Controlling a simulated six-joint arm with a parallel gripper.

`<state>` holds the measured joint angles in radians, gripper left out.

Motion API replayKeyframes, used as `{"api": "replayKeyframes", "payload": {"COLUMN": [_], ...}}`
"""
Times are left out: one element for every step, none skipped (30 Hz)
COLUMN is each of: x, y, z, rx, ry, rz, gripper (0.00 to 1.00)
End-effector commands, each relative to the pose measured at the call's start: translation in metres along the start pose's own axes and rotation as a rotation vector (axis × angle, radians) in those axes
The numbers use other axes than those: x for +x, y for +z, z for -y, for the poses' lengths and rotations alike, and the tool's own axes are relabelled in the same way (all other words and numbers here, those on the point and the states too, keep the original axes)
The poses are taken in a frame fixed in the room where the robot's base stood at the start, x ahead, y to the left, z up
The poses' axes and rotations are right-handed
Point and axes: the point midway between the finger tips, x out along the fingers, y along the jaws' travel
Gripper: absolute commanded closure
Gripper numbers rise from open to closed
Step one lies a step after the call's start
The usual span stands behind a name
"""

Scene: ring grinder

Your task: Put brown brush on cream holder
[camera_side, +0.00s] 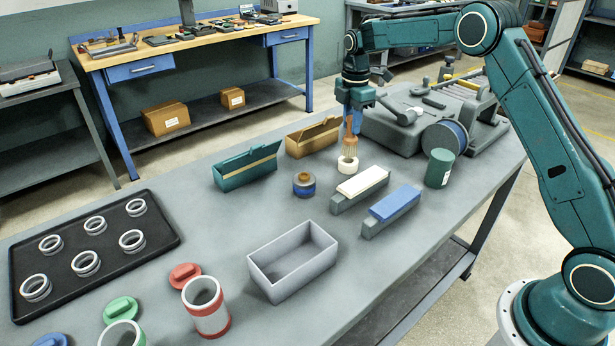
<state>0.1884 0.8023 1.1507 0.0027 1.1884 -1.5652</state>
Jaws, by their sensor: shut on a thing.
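The brown brush (349,146) is upright, with its brown handle at the top and pale tan bristles below. My gripper (352,117) is shut on the brush's handle from above. The fingertips partly blend with the dark machine behind.
A teal box (246,167) and a tan box (313,137) stand left of the holder. A small dark jar (304,184), a cream-topped block (362,182) and a blue-topped block (394,205) are nearby. The grinder (392,130) stands close behind on the right.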

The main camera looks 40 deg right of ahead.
Motion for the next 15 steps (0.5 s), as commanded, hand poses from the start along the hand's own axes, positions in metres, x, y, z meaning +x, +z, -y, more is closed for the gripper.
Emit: {"api": "replayKeyframes", "payload": {"x": [0.007, 0.010, 0.014, 0.016, 0.017, 0.018, 0.019, 0.019, 0.019, 0.019, 0.019, 0.019, 0.019, 0.019, 0.019], "y": [0.000, 0.000, 0.000, 0.000, 0.000, 0.000, 0.000, 0.000, 0.000, 0.000, 0.000, 0.000, 0.000, 0.000, 0.000], "z": [0.001, 0.001, 0.000, 0.000, 0.000, 0.000, 0.000, 0.000, 0.000, 0.000, 0.000, 0.000, 0.000, 0.000, 0.000], "rx": [0.000, 0.000, 0.000, 0.000, 0.000, 0.000, 0.000, 0.000, 0.000, 0.000, 0.000, 0.000, 0.000, 0.000, 0.000], "ry": [-0.003, -0.003, -0.002, -0.001, -0.001, -0.001, -0.001, -0.001, 0.000, 0.000, 0.000, 0.000, 0.000, 0.000, 0.000], "rz": [0.000, 0.000, 0.000, 0.000, 0.000, 0.000, 0.000, 0.000, 0.000, 0.000, 0.000, 0.000, 0.000, 0.000, 0.000], "gripper": [1.00, 1.00, 1.00, 1.00, 1.00, 1.00, 1.00, 1.00, 1.00, 1.00, 1.00, 1.00, 1.00, 1.00, 1.00]}}
